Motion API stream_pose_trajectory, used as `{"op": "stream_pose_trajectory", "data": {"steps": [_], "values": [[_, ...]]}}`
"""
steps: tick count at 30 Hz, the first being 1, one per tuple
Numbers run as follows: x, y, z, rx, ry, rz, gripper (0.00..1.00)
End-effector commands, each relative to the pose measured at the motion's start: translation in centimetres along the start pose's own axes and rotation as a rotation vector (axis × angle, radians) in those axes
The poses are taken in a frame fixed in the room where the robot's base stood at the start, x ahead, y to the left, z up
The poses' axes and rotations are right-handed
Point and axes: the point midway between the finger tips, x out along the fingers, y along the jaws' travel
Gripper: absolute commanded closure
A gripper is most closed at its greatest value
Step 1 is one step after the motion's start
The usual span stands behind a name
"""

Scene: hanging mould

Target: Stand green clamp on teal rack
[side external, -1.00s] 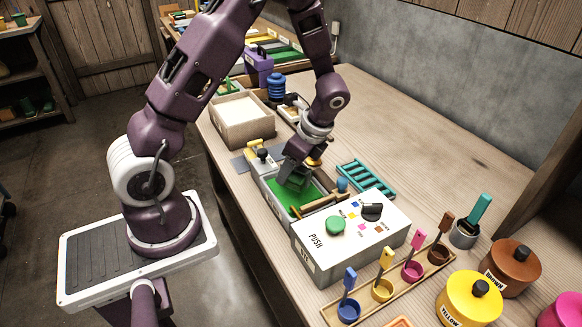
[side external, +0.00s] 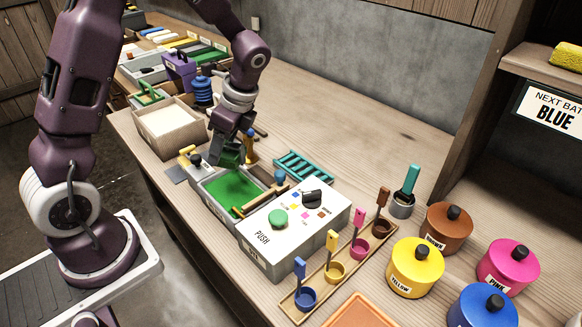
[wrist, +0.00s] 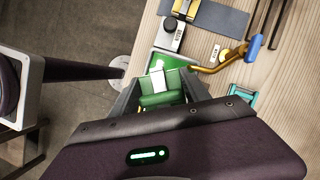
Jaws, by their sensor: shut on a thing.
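My gripper (side external: 230,148) is shut on the green clamp (wrist: 162,99), which sits between the two fingers in the wrist view. In the side view the clamp (side external: 231,156) is mostly hidden by the fingers. It is at the far end of a grey tray with a green inside (side external: 234,188) and appears to be above it. The teal rack (side external: 304,167), a low ladder-like frame, lies on the bench to the right of my gripper and apart from it. A corner of the rack shows in the wrist view (wrist: 240,94).
A control box with a green push button (side external: 278,217) stands at the tray's near end. A wooden-handled tool (side external: 262,196) lies across the tray. A sand-coloured bin (side external: 170,125) stands left. Bench right of the rack is clear. Paint cups and pots stand near right.

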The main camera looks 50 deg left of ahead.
Motion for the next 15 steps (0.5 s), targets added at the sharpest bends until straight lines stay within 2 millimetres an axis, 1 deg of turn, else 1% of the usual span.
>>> {"op": "stream_pose_trajectory", "data": {"steps": [3, 5, 11, 15], "values": [[-1.9, 0.0, 0.8, -0.002, 0.002, -0.002, 0.96], [-2.1, -0.8, 0.4, 0.030, 0.004, -0.011, 0.96], [-2.7, -4.2, -1.6, 0.169, 0.016, -0.065, 0.96], [-3.5, -7.5, -3.6, 0.304, 0.024, -0.121, 0.96]]}}
